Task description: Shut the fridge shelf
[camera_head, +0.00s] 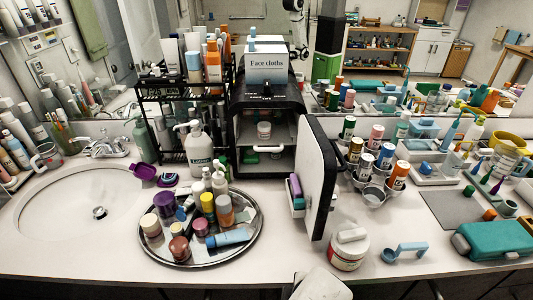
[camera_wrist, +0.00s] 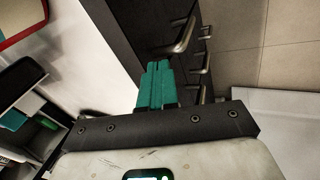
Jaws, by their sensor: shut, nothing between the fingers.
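In the head view, a small dark fridge (camera_head: 290,102) stands at the back middle of the counter. Its door (camera_head: 319,180) is swung wide open toward me. Inside is a shelf (camera_head: 268,149) with a pale handle at its front edge; a small white jar (camera_head: 264,130) stands above it. I cannot tell how far the shelf is pulled out. My gripper (camera_wrist: 155,84) shows in the wrist view, with its teal fingers together and empty, in front of a dark drawer front and apart from the fridge. The head view does not show its fingers.
A round tray (camera_head: 202,268) of bottles stands left of the fridge door. A white tub (camera_head: 348,250) stands by the door's lower edge. Several cans crowd its right side. Dark drawers (camera_wrist: 150,20) with metal handles show in the wrist view.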

